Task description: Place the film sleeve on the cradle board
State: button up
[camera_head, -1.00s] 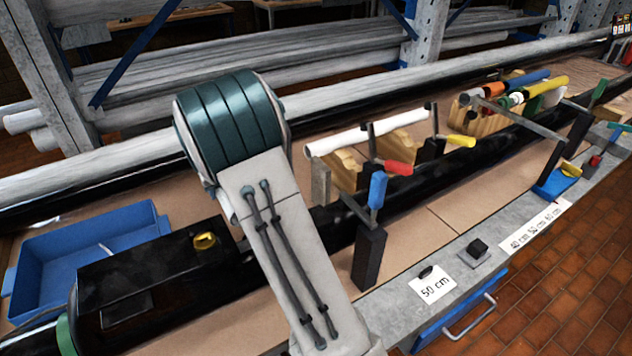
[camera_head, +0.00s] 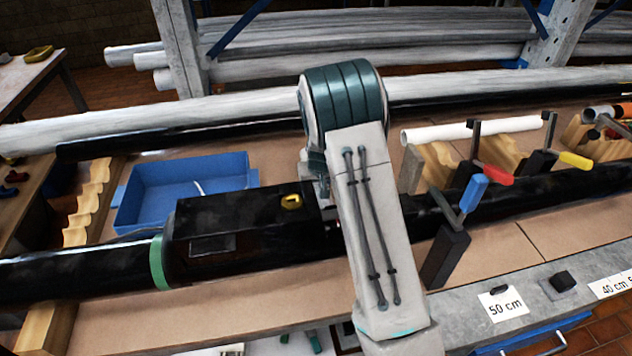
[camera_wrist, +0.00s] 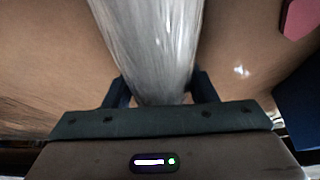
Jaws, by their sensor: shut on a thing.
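My gripper (camera_wrist: 160,92) is shut on the film sleeve (camera_wrist: 150,40), a whitish, see-through, wrinkled sheet. The sleeve runs up from between the dark fingers and out of the top of the wrist view. In the head view my arm hides the gripper and the sleeve. A scalloped wooden board (camera_head: 88,205) stands at the left of the bench. More scalloped wooden supports (camera_head: 437,160) stand at the right under a white tube (camera_head: 455,131). I cannot tell which of these is the cradle board.
A blue tray (camera_head: 130,207) lies behind a black pipe (camera_head: 70,268) with a black box-like section (camera_head: 250,238) and a green band (camera_head: 158,262). Clamps with a blue handle (camera_head: 473,193) and a red handle (camera_head: 493,174) stand at the right. Bare brown bench surface (camera_head: 130,322) shows in front.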

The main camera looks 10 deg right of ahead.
jog(key=shift+f, duration=0.15)
jog(key=o, duration=1)
jog(key=shift+c, duration=0.2)
jog(key=shift+s+r, duration=0.1)
jog(key=shift+r, duration=0.5)
jog(key=v, duration=1.1)
jog(key=shift+r, duration=0.1)
